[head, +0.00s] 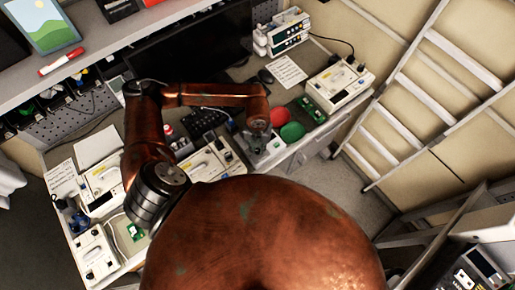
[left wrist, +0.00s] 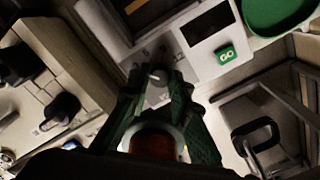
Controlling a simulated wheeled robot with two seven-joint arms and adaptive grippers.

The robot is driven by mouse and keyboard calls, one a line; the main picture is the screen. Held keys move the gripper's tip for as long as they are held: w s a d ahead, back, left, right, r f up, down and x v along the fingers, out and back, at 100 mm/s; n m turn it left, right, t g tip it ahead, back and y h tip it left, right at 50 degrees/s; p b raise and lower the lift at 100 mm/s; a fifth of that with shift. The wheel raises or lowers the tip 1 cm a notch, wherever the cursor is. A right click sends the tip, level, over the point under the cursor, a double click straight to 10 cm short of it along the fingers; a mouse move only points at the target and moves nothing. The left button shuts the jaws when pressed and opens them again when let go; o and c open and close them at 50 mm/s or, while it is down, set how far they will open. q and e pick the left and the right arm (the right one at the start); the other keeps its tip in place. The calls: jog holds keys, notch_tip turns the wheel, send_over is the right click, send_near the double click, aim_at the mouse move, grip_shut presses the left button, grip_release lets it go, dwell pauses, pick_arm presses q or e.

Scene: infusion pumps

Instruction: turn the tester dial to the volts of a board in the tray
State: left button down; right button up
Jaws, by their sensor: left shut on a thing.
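The tester is a pale box under my left gripper in the head view (head: 274,149). In the left wrist view its panel (left wrist: 178,50) shows a dark display (left wrist: 207,22), a green GO button (left wrist: 225,54) and a dial (left wrist: 157,77) with small marks around it. My left gripper (head: 257,134) is shut on the dial, its fingertips (left wrist: 156,84) on either side of the knob. The dial's setting is too small to read. A green board (head: 135,232) lies at the front left of the bench, and another (head: 312,108) lies at the right. My right gripper is out of view.
A red dish (head: 271,118) and a green dish (head: 292,131) sit just beyond the tester. White pump units (head: 340,84) stand at the right and left of the bench. A dark monitor (head: 190,45) is behind; a ladder (head: 420,90) leans at the right.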

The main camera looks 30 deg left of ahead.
pick_arm(q)
jog(key=shift+w+m+b, duration=0.1)
jog(key=shift+m+b, duration=1.45)
jog(key=shift+m, duration=0.85)
jog(key=shift+m+b, duration=0.8)
jog(key=shift+m, duration=0.4)
jog(key=c, duration=1.9)
grip_release()
jog(key=shift+c, duration=0.2)
jog(key=shift+r, duration=0.1)
jog(key=shift+r+p, duration=1.75)
jog(key=shift+r, duration=1.7)
